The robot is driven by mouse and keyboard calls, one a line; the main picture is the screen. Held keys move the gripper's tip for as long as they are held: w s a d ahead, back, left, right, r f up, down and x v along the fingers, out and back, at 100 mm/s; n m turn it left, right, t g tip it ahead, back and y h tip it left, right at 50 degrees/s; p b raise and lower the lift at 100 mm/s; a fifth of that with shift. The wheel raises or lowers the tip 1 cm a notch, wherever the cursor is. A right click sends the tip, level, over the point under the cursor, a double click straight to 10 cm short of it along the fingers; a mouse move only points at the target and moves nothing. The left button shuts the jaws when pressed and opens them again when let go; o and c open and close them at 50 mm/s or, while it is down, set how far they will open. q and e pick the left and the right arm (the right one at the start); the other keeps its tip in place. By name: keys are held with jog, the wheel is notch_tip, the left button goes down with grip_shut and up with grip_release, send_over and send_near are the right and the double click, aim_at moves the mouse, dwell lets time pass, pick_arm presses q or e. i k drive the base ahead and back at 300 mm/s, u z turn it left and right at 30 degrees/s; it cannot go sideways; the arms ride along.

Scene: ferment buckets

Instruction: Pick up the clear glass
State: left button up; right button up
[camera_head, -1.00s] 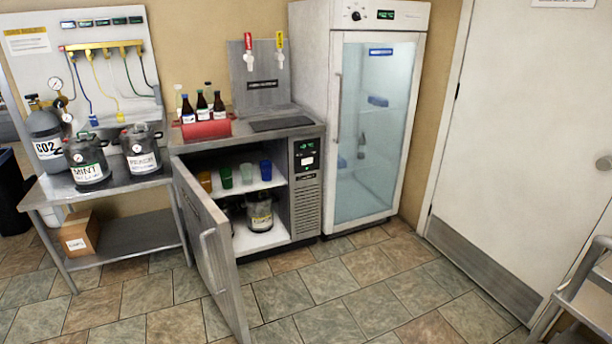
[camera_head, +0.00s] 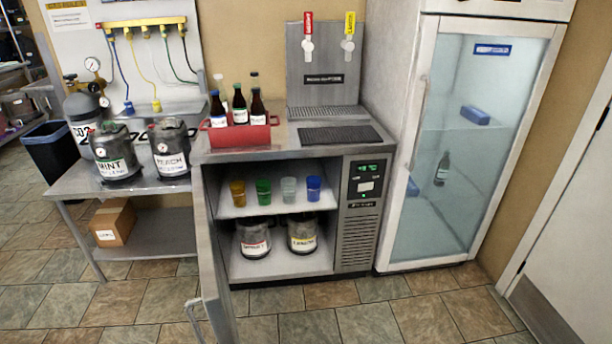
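The clear glass (camera_head: 289,189) stands upright on the upper shelf inside the open under-counter fridge (camera_head: 358,210). It is in a row of glasses, between a green glass (camera_head: 263,192) on its left and a blue glass (camera_head: 313,188) on its right. An amber glass (camera_head: 238,193) stands at the left end of the row. Neither of my grippers is in view.
The fridge door (camera_head: 214,265) stands open toward me, left of the opening. Two kegs (camera_head: 254,239) sit on the lower shelf. Bottles in a red carrier (camera_head: 240,133) and a tap tower (camera_head: 323,70) are on top. A tall glass-door fridge (camera_head: 470,140) stands right. The tiled floor in front is clear.

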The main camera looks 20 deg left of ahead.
aim_at(289, 191)
jog(key=i, duration=2.3)
jog(key=u, duration=1.25)
